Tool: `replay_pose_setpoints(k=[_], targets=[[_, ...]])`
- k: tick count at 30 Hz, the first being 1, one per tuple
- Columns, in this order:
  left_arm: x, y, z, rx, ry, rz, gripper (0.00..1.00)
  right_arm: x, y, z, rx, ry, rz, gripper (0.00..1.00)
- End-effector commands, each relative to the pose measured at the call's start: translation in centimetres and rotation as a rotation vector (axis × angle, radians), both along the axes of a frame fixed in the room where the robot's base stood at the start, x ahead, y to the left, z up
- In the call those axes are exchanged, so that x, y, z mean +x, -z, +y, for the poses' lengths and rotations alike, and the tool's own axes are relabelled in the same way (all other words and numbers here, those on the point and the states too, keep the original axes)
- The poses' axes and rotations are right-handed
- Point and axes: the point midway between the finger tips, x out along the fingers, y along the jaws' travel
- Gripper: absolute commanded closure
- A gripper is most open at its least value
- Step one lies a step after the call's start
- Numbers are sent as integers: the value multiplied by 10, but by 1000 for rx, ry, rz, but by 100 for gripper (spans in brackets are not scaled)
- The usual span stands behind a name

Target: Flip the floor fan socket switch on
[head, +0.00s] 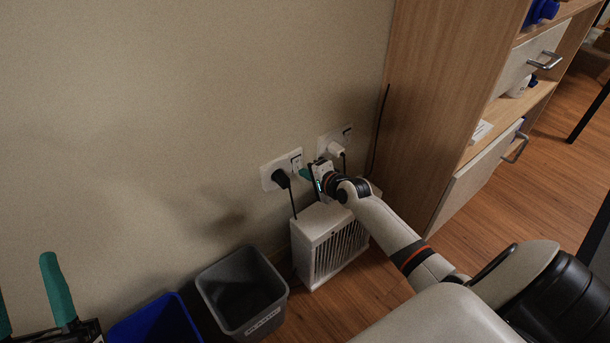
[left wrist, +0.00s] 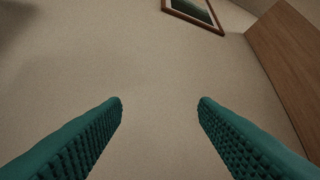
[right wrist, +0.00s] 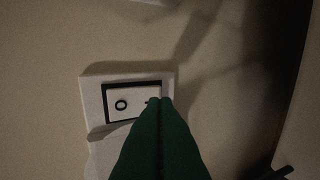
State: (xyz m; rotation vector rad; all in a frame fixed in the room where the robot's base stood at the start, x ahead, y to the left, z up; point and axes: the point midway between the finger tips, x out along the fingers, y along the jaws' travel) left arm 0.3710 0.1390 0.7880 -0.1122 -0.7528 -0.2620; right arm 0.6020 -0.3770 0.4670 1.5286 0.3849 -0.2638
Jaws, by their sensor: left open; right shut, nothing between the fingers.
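Two white wall sockets with switches show in the head view. The left socket (head: 267,170) holds a black plug (head: 281,178); the right socket (head: 328,137) holds a white plug (head: 336,149). A white box-shaped fan (head: 318,224) with a slatted front stands on the floor below. My right gripper (head: 304,173) is shut and empty, beside the left socket's switch (head: 297,163). In the right wrist view, its fingertips (right wrist: 160,100) overlap the right side of a rocker switch (right wrist: 122,104) with an O on its left; contact is unclear. My left gripper (left wrist: 161,102) is open and empty, facing bare wall.
A grey bin (head: 211,290) and a blue bin (head: 155,322) stand left of the fan. A wooden cabinet (head: 425,90) with shelves and drawers stands close to the right of the sockets. A framed picture (left wrist: 195,12) hangs on the wall. The wall left of the sockets is clear.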

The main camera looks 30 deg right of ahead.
Motion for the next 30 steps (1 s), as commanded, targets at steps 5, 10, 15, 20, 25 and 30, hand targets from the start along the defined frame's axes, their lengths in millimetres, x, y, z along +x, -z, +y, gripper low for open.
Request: replay_pose_setpoints(k=[5, 10, 15, 20, 25, 30], targets=[[-10, -8, 1, -25, 5, -82, 46, 7, 1, 0, 1, 0, 0, 100], [-13, -10, 2, -31, 6, -102, 46, 9, 1, 0, 1, 0, 0, 100], [-13, -10, 1, -31, 6, -102, 46, 9, 1, 1, 1, 0, 0, 100], [-15, -11, 2, -37, 7, -122, 46, 9, 2, 1, 1, 0, -5, 100], [-38, -21, 6, -89, 16, -288, 46, 12, 6, 1, 5, -1, -39, 100], [-38, -24, 6, -87, 15, -285, 46, 12, 2, 1, 3, -1, -39, 100]])
